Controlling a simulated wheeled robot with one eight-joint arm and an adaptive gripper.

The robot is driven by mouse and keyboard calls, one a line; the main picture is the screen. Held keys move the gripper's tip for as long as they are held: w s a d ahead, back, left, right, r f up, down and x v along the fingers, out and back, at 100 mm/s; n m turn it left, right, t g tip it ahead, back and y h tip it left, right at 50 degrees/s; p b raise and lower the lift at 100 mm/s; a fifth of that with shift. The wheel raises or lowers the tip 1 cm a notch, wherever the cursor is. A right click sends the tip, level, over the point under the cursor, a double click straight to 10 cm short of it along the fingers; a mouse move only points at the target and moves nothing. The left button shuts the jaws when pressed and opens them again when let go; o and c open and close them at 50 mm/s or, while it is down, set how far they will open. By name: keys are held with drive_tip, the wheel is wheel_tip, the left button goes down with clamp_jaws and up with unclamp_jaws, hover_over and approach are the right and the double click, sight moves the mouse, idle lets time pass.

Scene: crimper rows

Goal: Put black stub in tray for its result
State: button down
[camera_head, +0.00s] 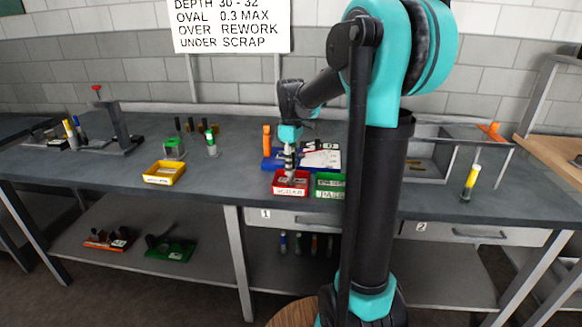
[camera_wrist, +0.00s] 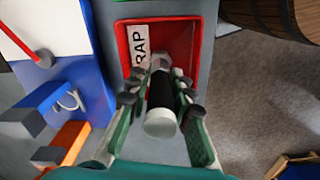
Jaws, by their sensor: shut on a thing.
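My gripper (camera_head: 289,165) is shut on the black stub (camera_wrist: 160,92), a short black cylinder with a pale end toward the wrist camera. In the wrist view my gripper (camera_wrist: 160,85) has a finger on each side of the stub. The red tray (camera_wrist: 195,28), with a white label partly reading "RAP", lies behind the stub there. In the head view the red tray (camera_head: 291,191) reads SCRAP, and my gripper is directly over it. I cannot tell whether the stub touches the tray floor. The green PASS tray (camera_head: 330,193) stands just right of it, partly hidden by my arm.
A yellow tray (camera_head: 164,173) stands to the left on the bench. A wall sign (camera_head: 230,25) lists depth, oval, over rework and under scrap. Bare bench lies between yellow and red trays.

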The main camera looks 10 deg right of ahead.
drive_tip(key=shift+f, duration=0.2)
drive_tip(key=shift+f, duration=0.1)
drive_tip(key=c, duration=1.3)
unclamp_jaws()
drive_tip(key=shift+c, duration=0.2)
wheel_tip(320, 180, up, 12)
drive_tip(key=shift+r, duration=0.15)
